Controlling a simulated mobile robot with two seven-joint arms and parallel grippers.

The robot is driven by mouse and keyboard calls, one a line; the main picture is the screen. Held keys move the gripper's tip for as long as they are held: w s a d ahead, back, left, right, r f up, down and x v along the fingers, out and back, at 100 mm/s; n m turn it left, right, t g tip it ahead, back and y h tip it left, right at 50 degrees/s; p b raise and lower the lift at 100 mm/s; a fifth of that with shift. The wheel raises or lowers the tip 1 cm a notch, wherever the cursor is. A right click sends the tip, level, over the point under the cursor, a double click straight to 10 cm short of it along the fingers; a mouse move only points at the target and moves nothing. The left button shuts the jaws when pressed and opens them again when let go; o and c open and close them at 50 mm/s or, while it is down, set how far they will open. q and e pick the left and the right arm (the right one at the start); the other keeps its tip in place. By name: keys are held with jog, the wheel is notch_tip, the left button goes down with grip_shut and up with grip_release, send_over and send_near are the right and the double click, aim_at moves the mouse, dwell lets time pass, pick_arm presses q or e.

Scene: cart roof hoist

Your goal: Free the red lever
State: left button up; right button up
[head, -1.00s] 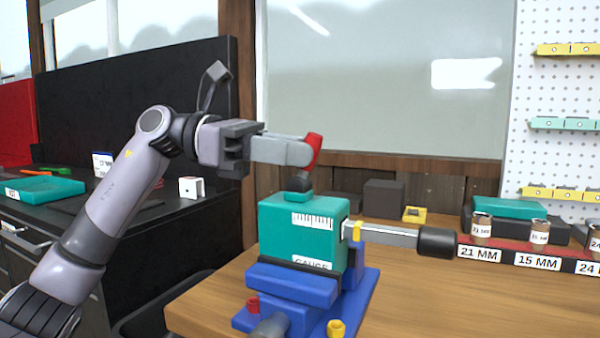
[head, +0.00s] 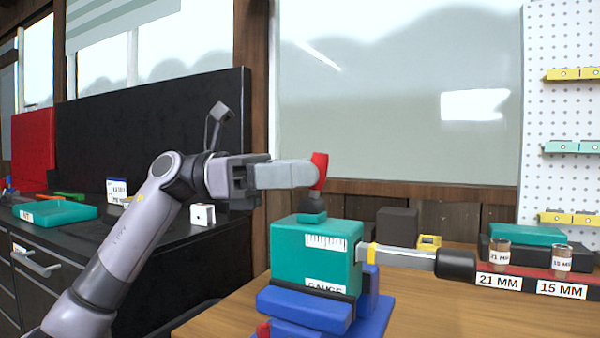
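The red lever (head: 321,168) rises from a dark round base on top of the teal block marked as a gauge (head: 287,243). The block sits in a blue vise (head: 301,307). My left gripper (head: 312,174) reaches in from the left with its grey fingertips at the lever. The near finger covers part of the lever, and red shows above, below and beyond its tip. The far finger is hidden, so I cannot tell whether the fingers are closed on the lever or only beside it. My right gripper is not in view.
A grey bar with a black handle (head: 456,265) sticks out right of the block. A red rack (head: 520,276) with labelled jars stands farther right. A dark box (head: 397,227) and a yellow piece (head: 429,242) lie behind. The wooden bench front right is clear.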

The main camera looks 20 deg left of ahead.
pick_arm(q)
jog(key=s+a, duration=0.1)
jog(key=a, duration=0.6)
jog(key=shift+f, duration=0.2)
jog(key=shift+s, duration=0.15)
dwell(0.5)
